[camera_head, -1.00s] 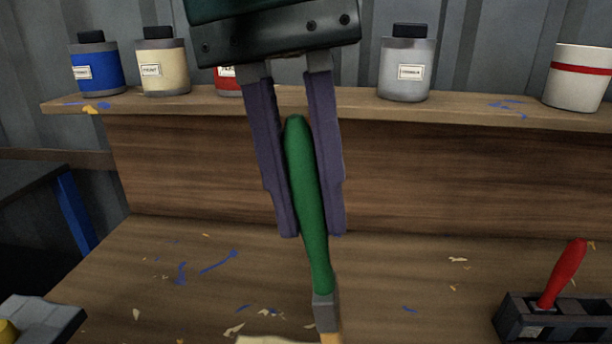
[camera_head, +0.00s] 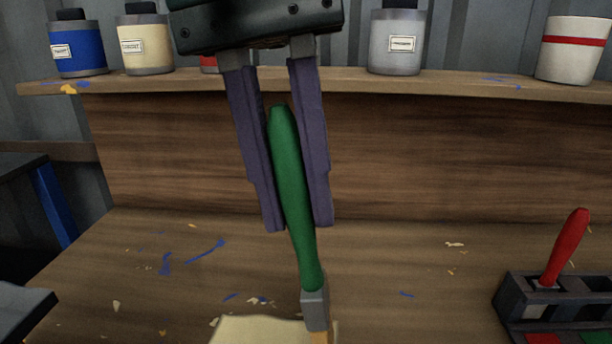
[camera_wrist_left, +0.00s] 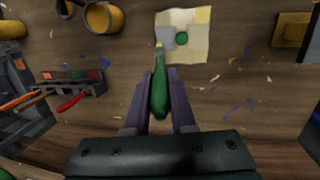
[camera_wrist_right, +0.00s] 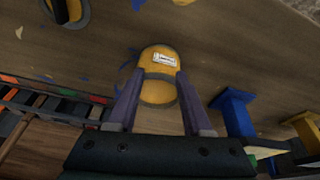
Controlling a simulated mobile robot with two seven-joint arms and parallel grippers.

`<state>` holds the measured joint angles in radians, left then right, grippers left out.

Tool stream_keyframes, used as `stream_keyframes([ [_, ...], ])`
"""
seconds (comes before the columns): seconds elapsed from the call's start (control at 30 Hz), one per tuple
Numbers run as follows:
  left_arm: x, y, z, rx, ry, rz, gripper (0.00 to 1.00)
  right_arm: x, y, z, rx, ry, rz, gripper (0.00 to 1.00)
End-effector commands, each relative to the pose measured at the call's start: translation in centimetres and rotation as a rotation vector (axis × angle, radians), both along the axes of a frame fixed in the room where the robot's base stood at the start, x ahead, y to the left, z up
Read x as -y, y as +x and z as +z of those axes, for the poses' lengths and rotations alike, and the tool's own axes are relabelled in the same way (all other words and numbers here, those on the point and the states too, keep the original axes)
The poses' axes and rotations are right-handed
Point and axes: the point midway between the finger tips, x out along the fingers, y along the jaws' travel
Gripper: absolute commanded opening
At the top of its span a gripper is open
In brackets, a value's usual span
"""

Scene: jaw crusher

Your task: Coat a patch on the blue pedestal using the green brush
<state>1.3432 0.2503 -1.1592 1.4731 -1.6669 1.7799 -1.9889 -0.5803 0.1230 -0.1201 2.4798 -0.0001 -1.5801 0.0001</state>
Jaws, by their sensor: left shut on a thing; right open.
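My left gripper (camera_head: 298,229) is shut on the green brush (camera_head: 292,200), gripping its handle, with the brush pointing down over the workbench. Its bristle end is cut off by the lower edge of the head view. In the left wrist view the brush (camera_wrist_left: 161,92) points towards a cream sheet (camera_wrist_left: 195,20) with a green round spot. A blue pedestal-like shape (camera_wrist_right: 236,112) stands at the right of the right wrist view; no patch on it can be made out. My right gripper (camera_wrist_right: 159,75) is open, with a yellow-orange labelled container (camera_wrist_right: 159,58) in line with its fingers; I cannot tell whether it is between them.
A dark rack (camera_head: 516,300) holding a red-handled brush (camera_head: 568,245) stands at the bench's right. Paint containers, including a blue one (camera_head: 78,52) and a grey one (camera_head: 397,45), line the shelf.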

Motion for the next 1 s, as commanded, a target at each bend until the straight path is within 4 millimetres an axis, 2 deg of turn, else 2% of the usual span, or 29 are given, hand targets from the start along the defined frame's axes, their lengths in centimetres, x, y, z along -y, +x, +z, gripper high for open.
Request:
stream_keyframes([
  [0.43,0.01,0.01,0.14,0.001,-0.001,0.000,0.00,0.01,0.00,0.13,0.000,0.000,0.000,0.50],
  [1.0,0.00,0.02,-0.59,0.001,0.000,0.000,0.00,-0.08,0.02,-0.72,0.001,0.003,-0.002,0.50],
])
